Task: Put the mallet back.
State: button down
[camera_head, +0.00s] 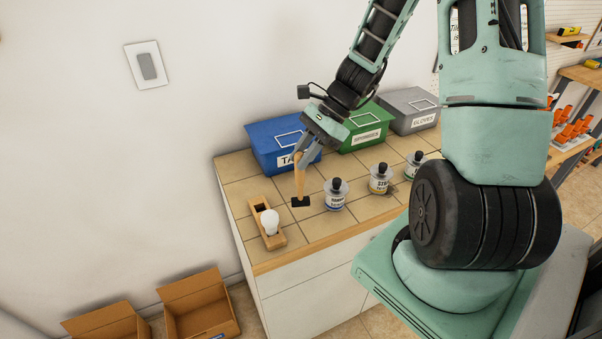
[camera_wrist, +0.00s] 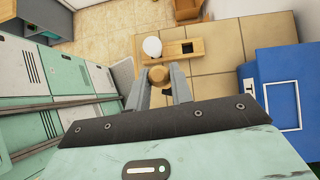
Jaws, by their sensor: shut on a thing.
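My gripper (camera_head: 304,160) is shut on the wooden handle of the mallet (camera_head: 299,183), which hangs upright with its black head downward over the tiled counter. I cannot tell whether the head touches the tiles. The block also shows in the wrist view (camera_wrist: 196,57).
Blue (camera_head: 262,137), green (camera_head: 366,134) and grey (camera_head: 411,106) labelled bins stand along the counter's back. Open cardboard boxes (camera_head: 200,304) sit on the floor at the left.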

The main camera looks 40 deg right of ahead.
aim_at(300, 181)
jog(key=shift+f, duration=2.35)
jog(key=c, duration=1.2)
grip_release()
jog(key=shift+c, duration=0.2)
jog(key=shift+r, duration=0.1)
